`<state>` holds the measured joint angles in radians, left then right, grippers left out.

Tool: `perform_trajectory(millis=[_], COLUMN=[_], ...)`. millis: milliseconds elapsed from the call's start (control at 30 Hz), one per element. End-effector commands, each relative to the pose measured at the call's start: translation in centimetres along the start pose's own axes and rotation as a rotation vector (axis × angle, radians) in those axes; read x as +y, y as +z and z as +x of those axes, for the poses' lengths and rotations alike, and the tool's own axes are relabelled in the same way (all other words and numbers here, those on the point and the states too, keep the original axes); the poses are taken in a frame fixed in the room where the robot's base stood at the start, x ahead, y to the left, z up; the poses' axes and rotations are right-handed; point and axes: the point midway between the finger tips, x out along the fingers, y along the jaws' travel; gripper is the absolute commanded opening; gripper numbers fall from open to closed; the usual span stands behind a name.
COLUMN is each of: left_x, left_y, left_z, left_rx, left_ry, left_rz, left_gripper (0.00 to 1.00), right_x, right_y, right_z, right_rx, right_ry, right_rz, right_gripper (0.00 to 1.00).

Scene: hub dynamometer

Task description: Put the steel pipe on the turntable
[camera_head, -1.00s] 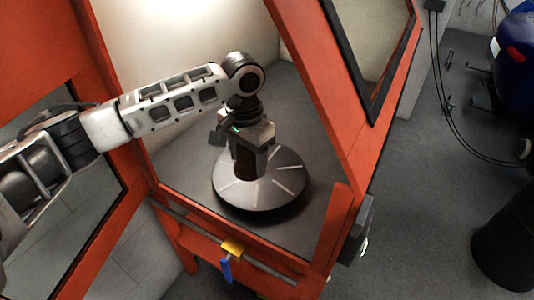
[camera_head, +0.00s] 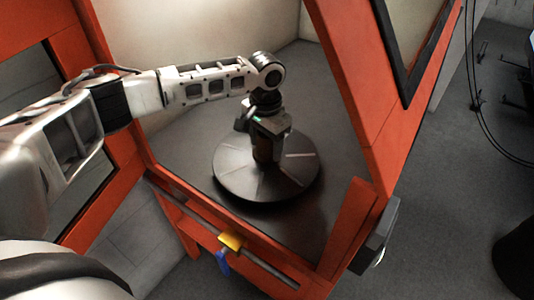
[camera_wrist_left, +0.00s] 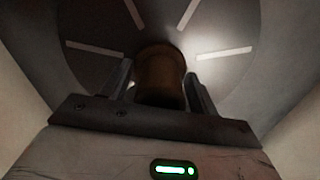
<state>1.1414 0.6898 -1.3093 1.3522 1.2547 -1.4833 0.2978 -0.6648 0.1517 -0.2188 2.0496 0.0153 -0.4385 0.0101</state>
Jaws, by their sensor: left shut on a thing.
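The turntable (camera_head: 235,181) is a dark round disc with light radial slots, on the floor of the orange-framed cabinet. Its slotted face fills the background of the left wrist view (camera_wrist_left: 95,48). My left gripper (camera_head: 266,152) points down over the turntable, shut on the steel pipe (camera_head: 263,150). The pipe looks like a short brown cylinder, roughly upright; in the left wrist view (camera_wrist_left: 160,75) it sits between the two fingers. Its lower end is over the disc near the middle; I cannot tell whether it touches. My right gripper is out of view.
Orange frame posts (camera_head: 355,95) stand right of the arm, and an orange front rail (camera_head: 265,268) bounds the opening. A yellow clamp with a blue handle (camera_head: 230,241) sits on that rail. The grey cabinet floor (camera_head: 335,150) around the disc is clear.

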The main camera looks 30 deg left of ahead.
Motion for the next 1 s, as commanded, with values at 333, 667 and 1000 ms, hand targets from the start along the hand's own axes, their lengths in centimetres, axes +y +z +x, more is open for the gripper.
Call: perform_trajectory(millis=[333,667,1000], left_x=[0.1,0.1,0.1], left_y=[-0.1,-0.1,-0.1], left_z=[0.3,0.7,-0.3], left_rx=[0.003,0.001,0.003], left_ry=[0.001,0.000,0.001], left_rz=[0.001,0.001,0.001], left_gripper=[0.26,0.82,0.82], right_x=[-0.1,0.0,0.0], right_y=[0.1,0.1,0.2], right_z=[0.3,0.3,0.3], right_rx=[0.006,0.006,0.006], right_ry=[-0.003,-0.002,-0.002], right_rz=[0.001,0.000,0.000], right_gripper=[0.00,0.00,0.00])
